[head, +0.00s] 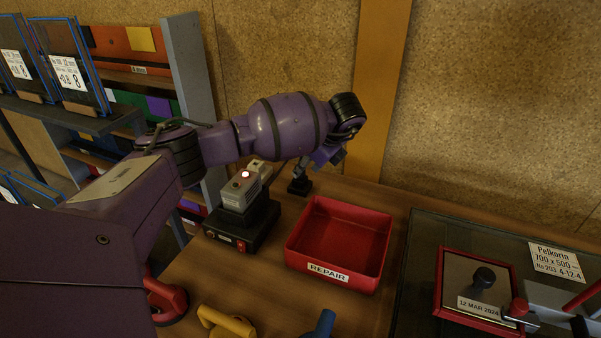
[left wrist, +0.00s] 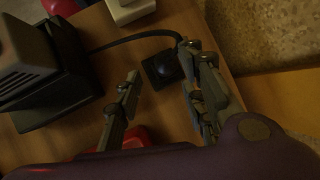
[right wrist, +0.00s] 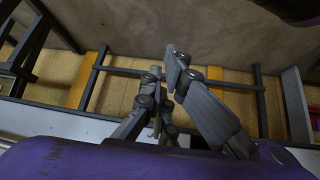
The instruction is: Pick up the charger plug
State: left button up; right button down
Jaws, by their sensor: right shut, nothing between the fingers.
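The charger plug (head: 300,186) looks like a small black block on the wooden table, left of the red tray. In the left wrist view the plug (left wrist: 162,71) has a dark cable running left from it. My left gripper (head: 312,165) reaches down just above the plug. In the left wrist view my left gripper (left wrist: 160,61) is open, with the plug showing between and beyond its fingertips; contact is not visible. My right gripper (right wrist: 165,65) is shut and empty in the right wrist view, away from the plug. It is outside the head view.
A black charger base (head: 243,228) with a grey unit (head: 241,190) and red light stands left of the plug. The red REPAIR tray (head: 340,278) is to the right. Suction cups with yellow (head: 228,322) and red handles lie in front. The wall rises close behind.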

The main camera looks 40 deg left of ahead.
pick_arm(q)
jog(key=x, duration=0.3)
jog(key=shift+w+a+f, duration=0.1)
jog(key=shift+a+f, duration=0.1)
grip_shut()
jog(key=shift+r, duration=0.1)
